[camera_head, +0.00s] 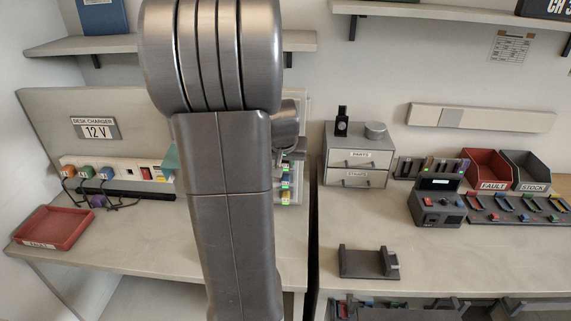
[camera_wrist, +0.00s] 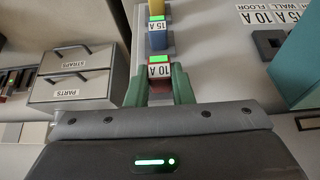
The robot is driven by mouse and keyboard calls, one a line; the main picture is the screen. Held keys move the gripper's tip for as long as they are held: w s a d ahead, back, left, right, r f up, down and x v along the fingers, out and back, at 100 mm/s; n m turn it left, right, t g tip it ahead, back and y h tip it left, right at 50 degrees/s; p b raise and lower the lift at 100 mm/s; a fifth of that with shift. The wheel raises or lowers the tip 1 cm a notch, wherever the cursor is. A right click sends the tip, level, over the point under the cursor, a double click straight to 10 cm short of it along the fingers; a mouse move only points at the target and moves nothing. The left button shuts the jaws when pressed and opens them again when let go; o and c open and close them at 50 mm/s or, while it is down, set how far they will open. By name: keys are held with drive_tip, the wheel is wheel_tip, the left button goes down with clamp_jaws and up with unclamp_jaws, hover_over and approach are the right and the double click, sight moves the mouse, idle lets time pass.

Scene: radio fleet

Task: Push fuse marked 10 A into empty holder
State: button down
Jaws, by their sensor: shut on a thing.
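In the wrist view, my gripper (camera_wrist: 159,81) has its two green fingers on either side of a red fuse (camera_wrist: 158,70) marked 10 A, and it is shut on it. The fuse is in line with a blue fuse (camera_wrist: 157,40) marked 15 A and a yellow fuse (camera_wrist: 156,8) on a pale strip (camera_wrist: 138,35). Green patches show by the red and blue fuses. The fuse's lower end and its holder are hidden, so I cannot tell how deep it sits. In the head view my arm hides the gripper; part of the fuse row (camera_head: 286,182) shows to its right.
A teal part (camera_wrist: 297,60) and a dark socket-like piece (camera_wrist: 268,43) stand right in the wrist view. A drawer unit (camera_head: 356,155) is right of my arm. A red tray (camera_head: 54,228) and the charger strip (camera_head: 118,167) are left. The left desk's front is clear.

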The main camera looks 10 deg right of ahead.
drive_tip(key=shift+s+a+b, duration=0.15)
drive_tip(key=shift+s+b, duration=0.05)
drive_tip(key=shift+s, duration=0.35)
drive_tip(key=shift+s+a+b, duration=0.15)
drive_tip(key=shift+s, duration=0.4)
idle(0.7)
drive_tip(key=s, duration=0.1)
drive_tip(key=s+a, duration=0.1)
drive_tip(key=s, duration=0.1)
drive_tip(key=shift+s+b, duration=0.1)
drive_tip(key=shift+b, duration=0.3)
idle(0.5)
